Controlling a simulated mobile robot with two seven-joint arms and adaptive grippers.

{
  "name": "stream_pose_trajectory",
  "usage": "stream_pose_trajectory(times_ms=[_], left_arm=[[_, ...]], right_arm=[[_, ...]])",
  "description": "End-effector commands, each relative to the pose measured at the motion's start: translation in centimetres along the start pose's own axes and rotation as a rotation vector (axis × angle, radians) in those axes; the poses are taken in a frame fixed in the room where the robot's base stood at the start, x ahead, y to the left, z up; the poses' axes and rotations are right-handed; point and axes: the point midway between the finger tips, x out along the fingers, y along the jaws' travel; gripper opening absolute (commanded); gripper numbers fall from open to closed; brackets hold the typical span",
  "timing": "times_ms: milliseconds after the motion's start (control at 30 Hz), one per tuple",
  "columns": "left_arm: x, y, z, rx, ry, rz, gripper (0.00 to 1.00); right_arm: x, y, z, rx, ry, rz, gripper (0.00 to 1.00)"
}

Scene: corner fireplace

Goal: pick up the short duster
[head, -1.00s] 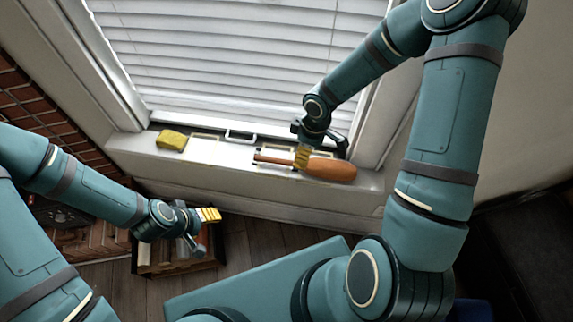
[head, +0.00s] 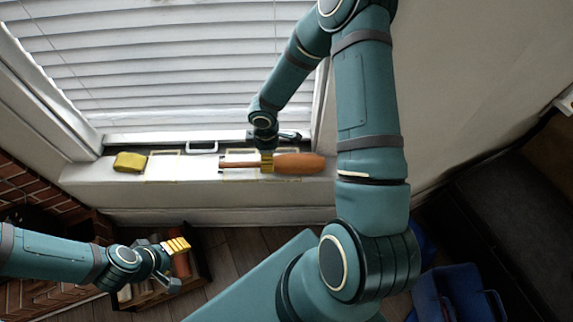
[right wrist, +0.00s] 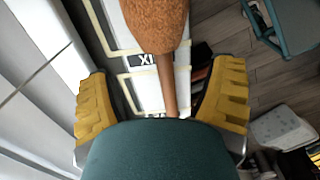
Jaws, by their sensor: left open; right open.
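The short duster lies on the window sill, with an orange fluffy head (head: 300,163) at the right and a thin brown handle (head: 238,165) pointing left. My right gripper (head: 267,160) is over the duster where the head meets the handle. In the right wrist view the open yellow fingers of the right gripper (right wrist: 163,100) stand on either side of the brown handle (right wrist: 169,88), with gaps on both sides. The orange head (right wrist: 155,22) is beyond them. My left gripper (head: 177,262) is open and empty, low at the left, away from the sill.
A yellow sponge-like block (head: 130,161) lies at the left of the sill (head: 90,172). Yellow-outlined white panels mark the sill. An open box (head: 203,272) with items stands on the floor beneath my left gripper. Blue containers (head: 455,295) are at the lower right. Blinds (head: 170,70) stand behind.

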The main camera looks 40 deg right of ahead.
Motion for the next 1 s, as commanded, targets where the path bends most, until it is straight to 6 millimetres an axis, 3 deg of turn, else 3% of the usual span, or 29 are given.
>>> stream_pose_trajectory(times_ms=[300,600,633,833,867,1000], left_arm=[[1.1,-0.4,0.5,0.003,-0.01,0.001,0.57],[1.1,-0.4,0.5,0.003,-0.011,0.001,0.57],[1.1,-0.4,0.5,0.003,-0.011,0.001,0.57],[1.1,-0.4,0.5,0.003,-0.011,0.001,0.57],[1.1,-0.4,0.5,0.003,-0.011,0.001,0.57],[1.1,-0.4,0.5,0.003,-0.011,0.001,0.57]], right_arm=[[4.4,-0.4,0.3,-0.001,-0.001,-0.003,0.82],[4.7,-0.3,0.3,0.001,-0.001,-0.001,0.82],[4.7,-0.3,0.3,0.001,-0.001,-0.001,0.78],[4.7,-0.3,0.3,0.0,-0.001,-0.001,0.08],[4.7,-0.3,0.3,0.0,-0.001,-0.001,0.03],[4.7,-0.3,0.3,0.0,-0.001,-0.001,0.02]])
